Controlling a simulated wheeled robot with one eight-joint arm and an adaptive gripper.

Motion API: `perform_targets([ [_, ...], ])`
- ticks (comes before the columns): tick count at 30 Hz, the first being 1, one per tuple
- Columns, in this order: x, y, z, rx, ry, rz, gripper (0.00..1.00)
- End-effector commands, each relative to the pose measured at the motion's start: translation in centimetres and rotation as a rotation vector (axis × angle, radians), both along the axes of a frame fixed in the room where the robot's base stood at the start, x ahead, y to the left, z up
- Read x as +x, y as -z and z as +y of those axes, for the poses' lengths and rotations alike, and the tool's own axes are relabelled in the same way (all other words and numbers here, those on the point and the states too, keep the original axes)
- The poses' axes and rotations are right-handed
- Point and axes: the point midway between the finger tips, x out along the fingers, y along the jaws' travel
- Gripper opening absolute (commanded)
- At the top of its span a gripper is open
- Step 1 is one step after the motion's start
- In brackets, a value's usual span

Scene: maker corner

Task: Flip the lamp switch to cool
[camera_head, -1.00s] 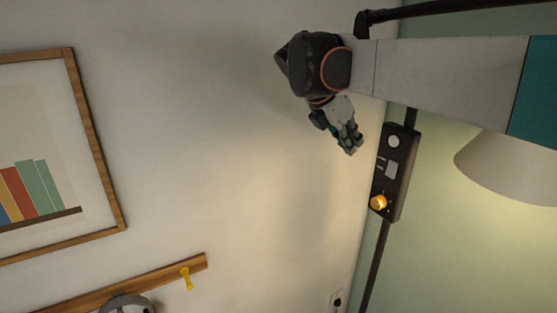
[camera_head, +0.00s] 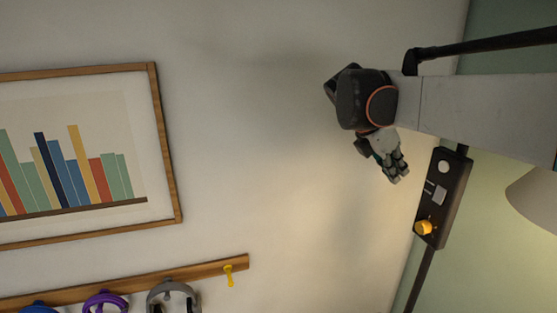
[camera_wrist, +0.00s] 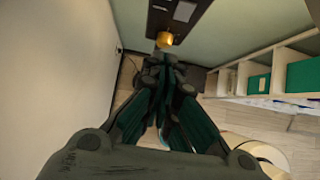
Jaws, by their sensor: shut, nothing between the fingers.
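A dark lamp control box (camera_head: 443,197) is mounted on the lamp's black pole at the right of the head view. It carries a round white button (camera_head: 444,166), a grey rocker or label plate (camera_head: 439,194) and a glowing orange knob (camera_head: 424,228). My gripper (camera_head: 398,176) is shut and empty, a little left of the box and apart from it in the picture. In the wrist view the orange knob (camera_wrist: 165,39) and the box (camera_wrist: 179,17) show beyond my shut fingertips (camera_wrist: 166,62). The switch's setting cannot be read.
The lampshade (camera_head: 535,205) is right of the box. Shelves (camera_wrist: 262,65) stand at the right in the wrist view. The wall between is bare.

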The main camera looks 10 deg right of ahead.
Motion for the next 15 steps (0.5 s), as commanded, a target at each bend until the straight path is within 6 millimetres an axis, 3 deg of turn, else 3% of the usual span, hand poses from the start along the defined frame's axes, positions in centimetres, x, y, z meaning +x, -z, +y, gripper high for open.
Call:
perform_targets([
  [1,-2.9,0.0,0.8,0.0,-0.009,0.0,0.0],
  [8,-2.8,0.3,0.5,0.0,-0.009,0.0,0.0],
  [15,-2.7,2.9,-1.6,0.001,-0.006,0.0,0.0],
])
